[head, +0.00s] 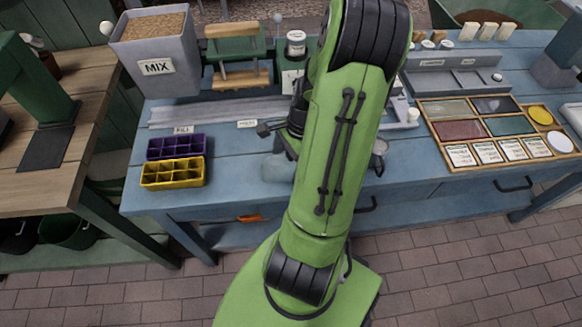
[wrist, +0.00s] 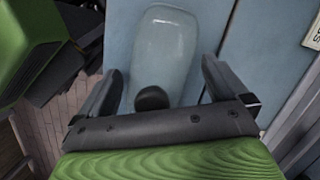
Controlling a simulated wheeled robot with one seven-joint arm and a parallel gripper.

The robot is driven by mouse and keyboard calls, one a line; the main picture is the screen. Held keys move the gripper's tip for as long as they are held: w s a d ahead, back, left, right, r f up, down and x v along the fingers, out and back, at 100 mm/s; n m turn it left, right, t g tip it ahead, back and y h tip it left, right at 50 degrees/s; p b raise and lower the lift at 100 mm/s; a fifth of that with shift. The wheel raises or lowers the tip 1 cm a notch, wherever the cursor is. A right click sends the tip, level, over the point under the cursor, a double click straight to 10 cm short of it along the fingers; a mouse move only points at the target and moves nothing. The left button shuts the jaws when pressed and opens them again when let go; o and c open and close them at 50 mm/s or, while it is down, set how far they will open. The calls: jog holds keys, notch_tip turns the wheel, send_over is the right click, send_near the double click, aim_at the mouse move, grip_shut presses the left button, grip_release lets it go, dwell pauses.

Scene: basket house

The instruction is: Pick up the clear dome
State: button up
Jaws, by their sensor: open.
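The clear dome (wrist: 165,48) is a see-through, rounded, elongated shape with a dark knob (wrist: 151,98) at its near end. It rests on the blue bench, and in the head view part of it shows just left of my arm (head: 277,168). My gripper (wrist: 161,80) is open in the wrist view, with one finger on each side of the knob end and nothing clamped. Whether the fingers touch the dome cannot be told. In the head view my green arm hides most of the gripper and the dome's right part.
Purple (head: 176,146) and yellow (head: 173,172) seed trays sit left on the blue bench (head: 225,180). A grey MIX bin (head: 157,52) stands behind them. A wooden sorting tray (head: 497,130) lies right. The bench front edge is close to the dome.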

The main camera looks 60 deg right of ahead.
jog(key=c, duration=1.1)
